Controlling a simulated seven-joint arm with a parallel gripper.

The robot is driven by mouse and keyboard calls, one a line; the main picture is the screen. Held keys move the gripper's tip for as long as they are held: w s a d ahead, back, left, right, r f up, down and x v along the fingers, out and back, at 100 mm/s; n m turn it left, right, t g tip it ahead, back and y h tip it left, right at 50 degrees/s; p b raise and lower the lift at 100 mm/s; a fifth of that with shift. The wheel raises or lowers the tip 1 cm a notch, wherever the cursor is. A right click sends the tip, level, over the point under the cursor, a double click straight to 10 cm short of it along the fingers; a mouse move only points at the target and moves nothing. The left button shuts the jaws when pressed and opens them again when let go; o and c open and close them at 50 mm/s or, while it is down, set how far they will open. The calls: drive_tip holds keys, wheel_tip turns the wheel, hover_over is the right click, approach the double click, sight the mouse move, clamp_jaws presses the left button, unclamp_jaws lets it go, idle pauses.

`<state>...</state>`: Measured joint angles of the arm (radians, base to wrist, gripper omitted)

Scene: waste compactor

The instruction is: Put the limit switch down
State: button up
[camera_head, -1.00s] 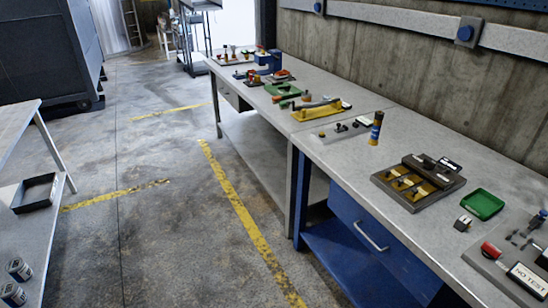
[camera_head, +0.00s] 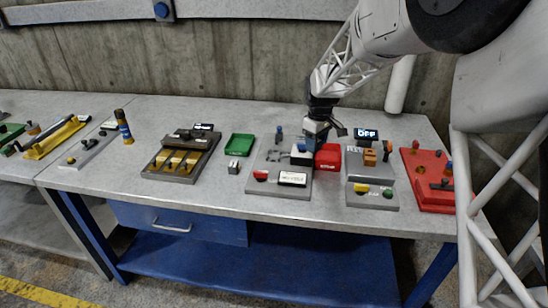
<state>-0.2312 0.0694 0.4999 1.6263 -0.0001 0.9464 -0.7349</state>
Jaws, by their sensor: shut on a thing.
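My gripper (camera_head: 314,128) points down over the bench, at the back right of the grey fixture plate (camera_head: 262,184) and just left of the red bin. It is shut on a small bluish thing (camera_head: 311,142), which fits the limit switch. The jaws hide part of it, and it is too small to read in detail. I cannot tell whether it touches anything below. A black-and-white block (camera_head: 301,155) is right beneath and in front of it on the plate.
A red bin (camera_head: 328,158) and a grey station with an "OFF" display (camera_head: 366,133) stand to the right, then a red board (camera_head: 428,180). A green tray (camera_head: 239,145), a small grey block (camera_head: 233,167) and a brown fixture (camera_head: 181,154) are left. Bare bench (camera_head: 220,190) lies between.

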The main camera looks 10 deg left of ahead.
drive_tip(key=s+a+f+n, duration=0.1)
drive_tip(key=s+a+n, duration=0.1)
drive_tip(key=a, duration=0.1)
drive_tip(key=s+a+f+n, duration=0.1)
drive_tip(key=s+a+n, duration=0.1)
drive_tip(key=s+a, duration=0.1)
drive_tip(key=s+a+f+n, duration=0.2)
drive_tip(key=s+a+n, duration=0.1)
drive_tip(key=shift+f, duration=0.1)
hover_over(276, 157)
drive_tip(key=shift+w+a+f, duration=0.15)
drive_tip(key=shift+f, duration=0.55)
drive_tip(key=shift+f, duration=0.1)
idle(0.4)
drive_tip(key=shift+f, duration=1.65)
drive_tip(key=shift+f, duration=0.35)
